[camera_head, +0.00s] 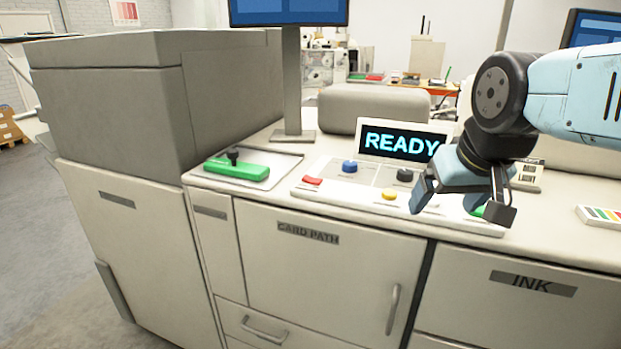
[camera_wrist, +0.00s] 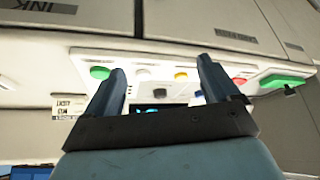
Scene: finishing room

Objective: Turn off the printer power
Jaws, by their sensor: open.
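The printer (camera_head: 130,195) is a large beige machine with a sloped control panel (camera_head: 325,185). Its display (camera_head: 400,144) reads READY in cyan. The panel carries a red button (camera_head: 312,181), a blue knob (camera_head: 349,166), a yellow button (camera_head: 389,194), a black knob (camera_head: 404,175) and a green button (camera_head: 478,211) partly hidden by my finger. My gripper (camera_head: 459,211) is open and empty above the panel's right end, pointing down. I cannot tell which control is power.
A green lever block (camera_head: 238,170) with a black knob sits on a plate left of the panel. A monitor post (camera_head: 291,90) and a grey rounded housing (camera_head: 372,106) stand behind. The counter's front edge is clear.

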